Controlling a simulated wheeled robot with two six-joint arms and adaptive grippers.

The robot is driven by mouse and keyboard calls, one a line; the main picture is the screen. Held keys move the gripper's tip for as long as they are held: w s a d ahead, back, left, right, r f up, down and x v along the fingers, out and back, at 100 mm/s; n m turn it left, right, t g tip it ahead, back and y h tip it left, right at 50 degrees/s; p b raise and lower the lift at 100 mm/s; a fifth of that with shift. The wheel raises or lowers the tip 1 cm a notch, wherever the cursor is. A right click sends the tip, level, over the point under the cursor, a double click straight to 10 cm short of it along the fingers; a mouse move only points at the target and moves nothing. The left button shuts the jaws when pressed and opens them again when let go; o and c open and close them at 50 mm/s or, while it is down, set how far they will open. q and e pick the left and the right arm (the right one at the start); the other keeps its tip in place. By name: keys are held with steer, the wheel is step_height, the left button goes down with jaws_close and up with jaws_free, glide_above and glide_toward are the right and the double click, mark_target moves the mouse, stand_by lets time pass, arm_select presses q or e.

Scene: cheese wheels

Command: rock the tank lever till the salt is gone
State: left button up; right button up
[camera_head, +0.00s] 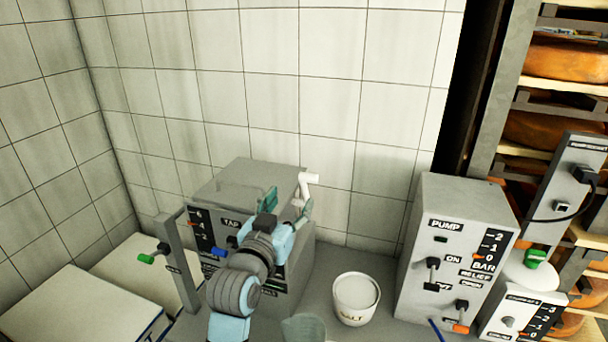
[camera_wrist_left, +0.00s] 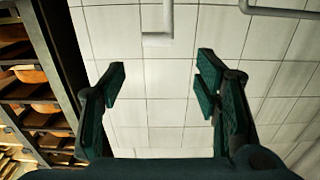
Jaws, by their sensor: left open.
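The grey tank box (camera_head: 222,187) stands against the tiled wall, left of centre, with a dark gauge panel on its front. My left gripper (camera_head: 286,204) is open and empty in front of its right side, and hides part of its front. A white pipe-like piece (camera_head: 308,179) shows just beyond the right finger. A blue-tipped part (camera_head: 218,252) shows on the tank's front, and a green-tipped lever (camera_head: 150,257) sticks out at its left; I cannot tell which is the tank lever.
A white salt tub (camera_head: 356,312) stands on the counter right of the tank. The grey pump box (camera_head: 421,225) with switches is further right, before a rack of cheese wheels (camera_head: 565,62). In the left wrist view a grey pipe (camera_wrist_left: 157,40) is ahead at the top.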

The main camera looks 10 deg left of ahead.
mark_target(307, 180)
arm_select(q)
steer(key=w, duration=0.7)
steer(key=w+d, duration=0.1)
steer(key=w, duration=0.3)
steer(key=shift+w+d+f, duration=0.1)
steer(key=shift+w+f, duration=0.1)
steer(key=shift+w, duration=0.4)
steer(key=shift+r, duration=0.1)
steer(key=shift+d, duration=0.1)
steer(key=shift+c, duration=0.4)
